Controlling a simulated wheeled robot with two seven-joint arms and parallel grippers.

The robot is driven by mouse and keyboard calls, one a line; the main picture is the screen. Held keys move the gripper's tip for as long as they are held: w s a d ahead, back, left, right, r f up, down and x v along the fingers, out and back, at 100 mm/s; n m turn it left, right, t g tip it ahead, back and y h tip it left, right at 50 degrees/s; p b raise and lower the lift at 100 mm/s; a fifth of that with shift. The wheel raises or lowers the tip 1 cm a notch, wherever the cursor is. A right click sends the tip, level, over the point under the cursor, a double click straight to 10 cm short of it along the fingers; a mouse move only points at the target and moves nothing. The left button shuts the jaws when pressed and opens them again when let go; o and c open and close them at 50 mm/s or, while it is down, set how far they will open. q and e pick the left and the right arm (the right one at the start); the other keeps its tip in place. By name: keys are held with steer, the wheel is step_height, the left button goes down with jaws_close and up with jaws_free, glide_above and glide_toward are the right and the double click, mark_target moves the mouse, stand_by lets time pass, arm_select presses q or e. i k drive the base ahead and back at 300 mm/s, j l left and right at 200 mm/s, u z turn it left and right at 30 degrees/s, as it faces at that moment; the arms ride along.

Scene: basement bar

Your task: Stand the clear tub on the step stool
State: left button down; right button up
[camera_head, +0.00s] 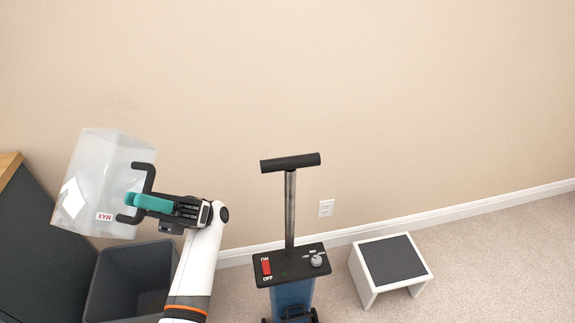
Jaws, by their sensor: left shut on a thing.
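The clear tub (97,178) is at the left, held up in the air and tilted. It has a black handle on its right side and a small "MAX" label near its lower edge. My left gripper (138,202) is shut on the tub's black handle, with its teal fingers at the handle. The white step stool (361,276) with a dark top stands on the carpet at the right, by the wall, and its top is bare. My right gripper is not in view.
A blue machine with a black T-handle (290,162) and a control panel stands between the tub and the stool. A grey open bin (128,262) is below the tub. A dark cabinet (40,245) is at the far left. Carpet right of the stool is clear.

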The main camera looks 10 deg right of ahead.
mark_target(398, 258)
steer(key=k+z, duration=0.25)
steer(key=k+l+z, duration=0.25)
steer(key=i+l+z, duration=0.2)
steer(key=z, duration=0.2)
steer(key=i+l+z, duration=0.1)
steer(key=i+z, duration=0.15)
steer(key=z, duration=0.2)
steer(key=i+z, duration=0.25)
steer(key=z, duration=0.15)
steer(key=i, duration=0.25)
